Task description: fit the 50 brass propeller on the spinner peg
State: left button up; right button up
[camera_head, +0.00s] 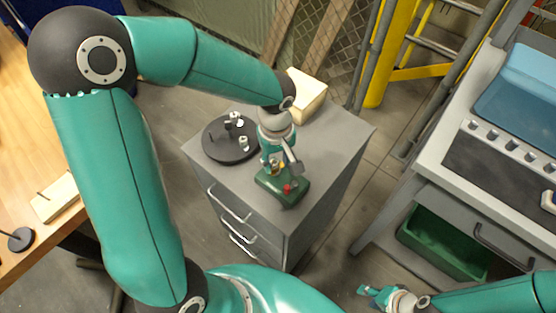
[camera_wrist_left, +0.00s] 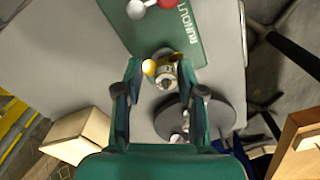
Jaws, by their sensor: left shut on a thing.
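The spinner peg is not clearly visible behind the part. My right gripper (camera_head: 375,292) is low at the right, away from the cabinet, its fingers too small to judge.
A dark round disc (camera_head: 216,146) carrying small metal pieces lies left of my left gripper. A pale wooden block (camera_head: 308,95) stands behind it. The stand has red (camera_head: 288,188) and white knobs. A workbench (camera_head: 22,262) is left; a grey bench with a green bin (camera_head: 440,245) is right.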

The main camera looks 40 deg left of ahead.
pick_arm(q)
jog(key=shift+f, duration=0.15)
jog(key=o, duration=1.3)
jog(key=shift+c, duration=0.2)
notch_tip(320, 180, up, 16)
jog(key=p, duration=0.3)
dwell(0.4)
